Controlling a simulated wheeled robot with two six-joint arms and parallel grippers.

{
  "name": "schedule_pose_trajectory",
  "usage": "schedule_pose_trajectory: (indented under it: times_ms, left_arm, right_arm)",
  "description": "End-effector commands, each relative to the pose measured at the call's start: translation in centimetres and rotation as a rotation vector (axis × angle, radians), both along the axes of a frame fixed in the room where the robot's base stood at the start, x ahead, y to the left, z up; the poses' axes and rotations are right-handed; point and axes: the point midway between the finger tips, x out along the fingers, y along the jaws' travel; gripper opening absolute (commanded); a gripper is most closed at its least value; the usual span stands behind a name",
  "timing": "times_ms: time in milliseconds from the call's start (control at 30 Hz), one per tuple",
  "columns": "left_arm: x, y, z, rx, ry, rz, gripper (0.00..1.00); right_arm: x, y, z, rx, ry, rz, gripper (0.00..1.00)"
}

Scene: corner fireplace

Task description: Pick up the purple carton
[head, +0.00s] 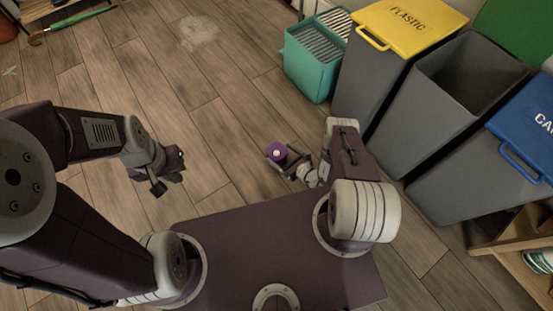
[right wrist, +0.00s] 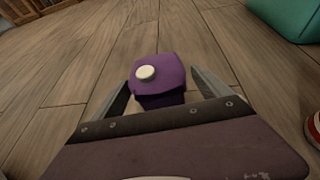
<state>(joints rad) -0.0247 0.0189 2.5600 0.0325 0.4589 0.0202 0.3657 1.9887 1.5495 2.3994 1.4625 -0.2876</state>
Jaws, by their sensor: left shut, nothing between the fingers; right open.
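The purple carton (head: 276,153) with a round white cap stands on the wooden floor, just past the front of my base in the head view. In the right wrist view the carton (right wrist: 160,78) is between the two fingers of my right gripper (right wrist: 160,90). My left gripper (head: 170,178) is shut and empty, left of the carton.
A teal crate (head: 311,75), a grey bin with a yellow PLASTIC lid (head: 407,25), an open grey bin (head: 440,105) and one with a blue lid (head: 525,125) stand at the right. A wooden shelf (head: 515,245) is at lower right. The floor left and beyond is mostly clear.

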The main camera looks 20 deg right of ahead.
Motion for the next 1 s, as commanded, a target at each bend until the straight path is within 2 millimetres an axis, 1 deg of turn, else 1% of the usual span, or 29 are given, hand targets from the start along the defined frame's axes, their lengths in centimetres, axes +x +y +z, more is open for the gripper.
schedule_pose_trajectory:
  times_ms: [33, 167, 300, 400, 500, 700, 733, 933, 967, 1000]
  left_arm:
    - [0.0, 0.0, -0.6, 0.000, 0.000, 0.000, 0.00]
    - [0.0, 0.0, -0.8, 0.000, 0.000, 0.000, 0.00]
    - [0.0, 0.0, -3.5, 0.000, 0.000, 0.000, 0.00]
    - [0.0, 0.0, -4.6, 0.000, 0.000, 0.000, 0.00]
    - [0.0, 0.0, -4.9, 0.000, 0.000, 0.000, 0.00]
    - [0.0, 0.0, -4.6, 0.000, 0.000, 0.000, 0.00]
    - [0.0, 0.0, -4.6, 0.000, 0.000, 0.000, 0.00]
    - [0.0, 0.0, -4.6, 0.000, 0.000, 0.000, 0.00]
    - [0.0, 0.0, -4.6, 0.000, 0.000, 0.000, 0.00]
    - [0.0, 0.0, -4.6, 0.000, 0.000, 0.000, 0.00]
  right_arm:
    - [0.4, 0.2, -0.5, 0.001, 0.000, 0.002, 0.87]
    - [0.7, 0.4, -0.4, 0.001, 0.001, 0.001, 0.87]
    - [2.7, 1.7, -1.6, -0.001, -0.003, 0.005, 0.87]
    - [4.1, 2.5, -1.9, -0.001, -0.003, 0.004, 0.87]
    - [4.8, 2.8, -2.0, 0.000, 0.000, 0.001, 0.87]
    - [4.9, 2.8, -1.7, 0.002, 0.001, -0.001, 0.87]
    - [4.9, 2.8, -1.7, 0.002, 0.001, -0.001, 0.84]
    - [4.9, 2.8, -1.7, 0.001, 0.000, 0.000, 0.29]
    - [4.9, 2.8, -1.7, 0.001, 0.000, 0.000, 0.22]
    - [4.9, 2.8, -1.7, 0.001, 0.000, 0.000, 0.22]
